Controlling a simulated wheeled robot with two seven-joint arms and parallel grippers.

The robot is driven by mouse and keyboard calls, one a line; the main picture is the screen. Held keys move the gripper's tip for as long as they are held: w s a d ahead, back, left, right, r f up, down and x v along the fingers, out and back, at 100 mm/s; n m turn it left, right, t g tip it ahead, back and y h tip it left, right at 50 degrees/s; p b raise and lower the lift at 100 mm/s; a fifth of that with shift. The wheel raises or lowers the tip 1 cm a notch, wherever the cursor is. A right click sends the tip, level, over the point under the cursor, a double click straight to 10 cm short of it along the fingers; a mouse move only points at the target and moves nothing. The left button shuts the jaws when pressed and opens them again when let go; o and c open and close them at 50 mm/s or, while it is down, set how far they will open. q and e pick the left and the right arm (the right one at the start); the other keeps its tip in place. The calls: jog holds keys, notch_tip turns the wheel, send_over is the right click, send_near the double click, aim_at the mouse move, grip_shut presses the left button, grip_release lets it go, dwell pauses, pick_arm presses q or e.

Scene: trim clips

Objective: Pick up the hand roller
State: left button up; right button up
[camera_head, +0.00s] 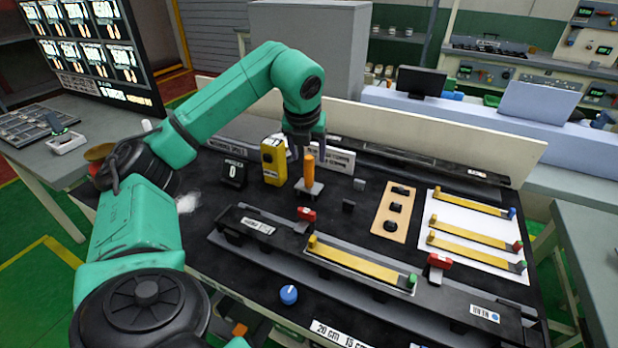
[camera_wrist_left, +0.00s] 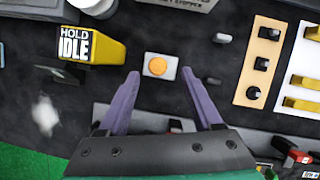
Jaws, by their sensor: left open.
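The orange upright handle (camera_head: 309,168), which I take to be the hand roller, stands on a small light base (camera_head: 309,188) on the black bench mat. In the left wrist view, its round orange top (camera_wrist_left: 156,66) shows from above on the square base. My left gripper (camera_head: 305,148) points down just above the handle. In the left wrist view, its two purple fingers (camera_wrist_left: 160,75) are spread wide, with the orange top between and just beyond their tips. Nothing is held. My right gripper is not in view.
A yellow device (camera_head: 273,160) reading "HOLD IDLE" in the wrist view and a black counter (camera_head: 234,172) stand left of the handle. A long dark fixture (camera_head: 262,243) with a yellow strip (camera_head: 360,265) lies in front. A tan board (camera_head: 393,222) and a white sheet (camera_head: 458,220) lie right.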

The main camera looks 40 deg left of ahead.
aim_at(310, 171)
pick_arm(q)
jog(key=p+x, duration=0.1)
jog(key=x, duration=0.7)
jog(key=shift+s+f+p, duration=0.1)
jog(key=shift+f+p, duration=0.1)
jog(key=shift+p, duration=0.2)
jog(key=shift+a+f, duration=0.1)
jog(key=shift+f, duration=0.1)
jog(key=shift+r, duration=0.1)
grip_shut()
